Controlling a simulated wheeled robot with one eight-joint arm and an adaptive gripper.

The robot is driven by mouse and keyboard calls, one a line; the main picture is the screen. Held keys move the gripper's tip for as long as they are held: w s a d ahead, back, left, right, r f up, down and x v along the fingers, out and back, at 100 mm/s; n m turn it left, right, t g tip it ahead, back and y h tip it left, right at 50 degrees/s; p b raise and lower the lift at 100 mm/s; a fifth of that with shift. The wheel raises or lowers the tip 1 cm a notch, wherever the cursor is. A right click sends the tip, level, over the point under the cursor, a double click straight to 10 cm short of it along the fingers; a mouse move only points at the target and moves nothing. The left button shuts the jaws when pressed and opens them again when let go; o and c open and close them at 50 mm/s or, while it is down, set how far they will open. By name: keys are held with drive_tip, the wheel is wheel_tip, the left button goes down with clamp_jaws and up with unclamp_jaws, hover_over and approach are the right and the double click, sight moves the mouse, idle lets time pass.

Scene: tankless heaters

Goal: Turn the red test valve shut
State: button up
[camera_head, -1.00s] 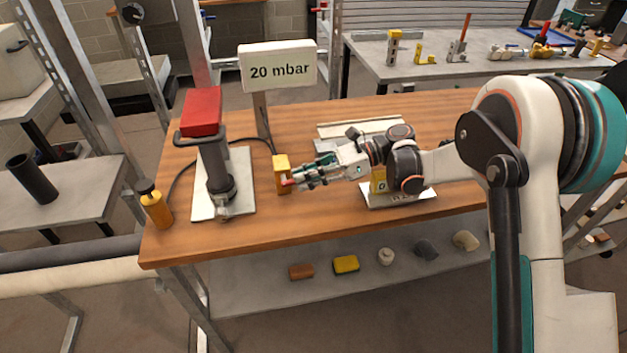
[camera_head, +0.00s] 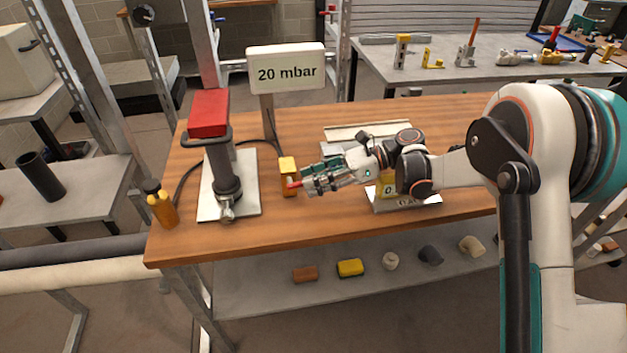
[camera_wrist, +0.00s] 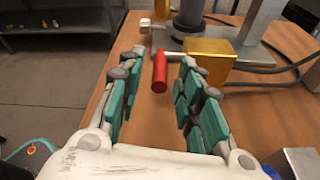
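The red test valve handle (camera_wrist: 159,72) is a short red lever on a thin metal stem. The stem comes from the side of a yellow block (camera_wrist: 210,58). In the head view the yellow block (camera_head: 288,172) stands on the wooden bench, with the red handle (camera_head: 294,185) low beside it. My gripper (camera_wrist: 161,62) is open, with its teal-padded fingers on either side of the red handle. Gaps show between the handle and both fingers. In the head view my gripper (camera_head: 307,185) reaches in from the right and partly hides the handle.
A hand pump with a red top (camera_head: 209,113) stands left of the block on a white plate (camera_head: 245,180). A "20 mbar" sign (camera_head: 287,70) rises behind. A dark hose (camera_head: 187,168) runs along the bench. A white plate with a yellow part (camera_head: 388,190) lies under my arm.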

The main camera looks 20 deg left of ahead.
drive_tip(key=v, duration=1.1)
drive_tip(key=shift+d, duration=0.2)
drive_tip(key=shift+w, duration=0.1)
